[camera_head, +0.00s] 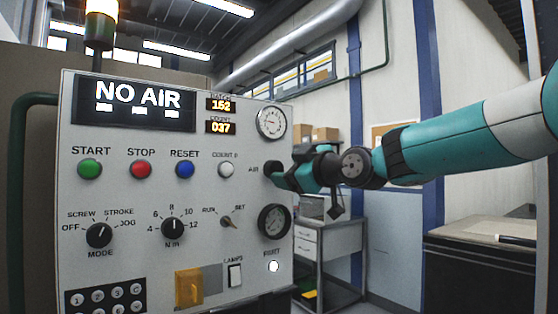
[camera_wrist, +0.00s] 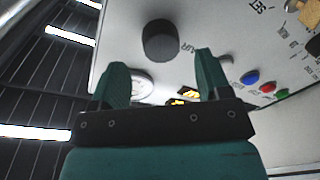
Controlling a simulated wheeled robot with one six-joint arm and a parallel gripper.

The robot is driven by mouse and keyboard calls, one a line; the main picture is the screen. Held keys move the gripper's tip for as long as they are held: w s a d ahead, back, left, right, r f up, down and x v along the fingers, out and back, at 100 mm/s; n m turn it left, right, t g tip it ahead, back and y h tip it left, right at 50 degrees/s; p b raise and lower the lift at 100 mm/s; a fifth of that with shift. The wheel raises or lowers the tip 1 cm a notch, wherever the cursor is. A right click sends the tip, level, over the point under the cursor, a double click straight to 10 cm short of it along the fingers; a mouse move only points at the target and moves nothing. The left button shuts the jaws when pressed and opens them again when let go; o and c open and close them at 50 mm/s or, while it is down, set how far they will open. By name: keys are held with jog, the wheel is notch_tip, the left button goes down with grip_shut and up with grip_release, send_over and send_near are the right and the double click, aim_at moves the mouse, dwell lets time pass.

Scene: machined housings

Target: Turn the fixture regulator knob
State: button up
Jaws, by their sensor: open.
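The black round regulator knob (camera_head: 270,166) sits at the right edge of the grey control panel (camera_head: 190,256), beside the label AIR. It lies between the upper gauge (camera_head: 271,122) and the lower gauge (camera_head: 274,221). My gripper (camera_head: 284,178) is at the knob from the right and partly covers it. In the wrist view the knob (camera_wrist: 160,42) stands out from the panel, just beyond and between the tips of my open gripper (camera_wrist: 161,60). The fingers appear apart from it. The lit sign (camera_head: 135,97) reads NO AIR.
START (camera_head: 90,168), STOP (camera_head: 140,169) and RESET (camera_head: 185,168) buttons line the panel, with selector knobs such as MODE (camera_head: 99,235) below. A yellow cover (camera_head: 188,287) and keypad (camera_head: 105,297) are lower. A grey cart (camera_head: 325,245) stands behind, right of the panel.

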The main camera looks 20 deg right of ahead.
aim_at(278, 169)
jog(key=shift+p+x, duration=0.5)
jog(key=shift+x, duration=1.5)
jog(key=c, duration=0.9)
